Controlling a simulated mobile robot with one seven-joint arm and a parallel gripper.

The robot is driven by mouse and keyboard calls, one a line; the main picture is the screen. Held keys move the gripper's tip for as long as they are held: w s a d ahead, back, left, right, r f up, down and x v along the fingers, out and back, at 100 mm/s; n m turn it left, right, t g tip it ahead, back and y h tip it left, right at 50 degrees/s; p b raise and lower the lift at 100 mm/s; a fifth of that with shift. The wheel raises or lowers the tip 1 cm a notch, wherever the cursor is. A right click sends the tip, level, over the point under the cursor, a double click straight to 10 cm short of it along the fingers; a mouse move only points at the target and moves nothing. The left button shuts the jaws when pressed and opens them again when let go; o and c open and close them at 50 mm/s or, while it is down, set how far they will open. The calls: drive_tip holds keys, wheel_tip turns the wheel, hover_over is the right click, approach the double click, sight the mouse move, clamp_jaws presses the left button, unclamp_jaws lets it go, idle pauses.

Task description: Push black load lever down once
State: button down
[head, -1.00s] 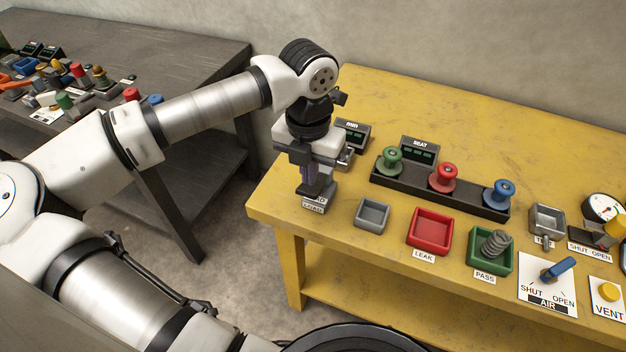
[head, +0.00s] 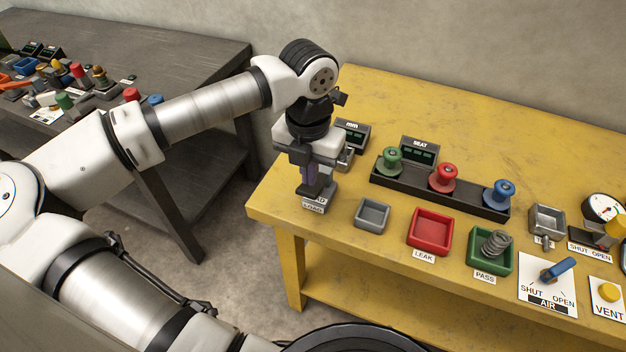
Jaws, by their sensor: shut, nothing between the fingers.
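My gripper (head: 311,191) is shut and points down at the left end of the yellow table, directly above or on the spot marked by the white LOAD label (head: 313,206). The black load lever cannot be made out; my gripper and wrist cover that spot. Part of a grey metal fixture (head: 346,157) shows just right of my gripper. I cannot tell whether the fingertips touch the lever.
Behind stand an mm display (head: 352,133) and a SEAT display (head: 419,149). A black rack (head: 470,197) holds green, red and blue spools. In front are a small grey tray (head: 372,215), a red LEAK tray (head: 430,231) and a green PASS tray (head: 474,264) holding a grey threaded part.

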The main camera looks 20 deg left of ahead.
sight(309, 188)
drive_tip(key=shift+f, duration=0.15)
wheel_tip(309, 188, down, 6)
drive_tip(key=b, duration=0.6)
drive_tip(key=shift+r, duration=0.25)
drive_tip(key=shift+r+p, duration=1.95)
drive_tip(key=shift+r, duration=2.15)
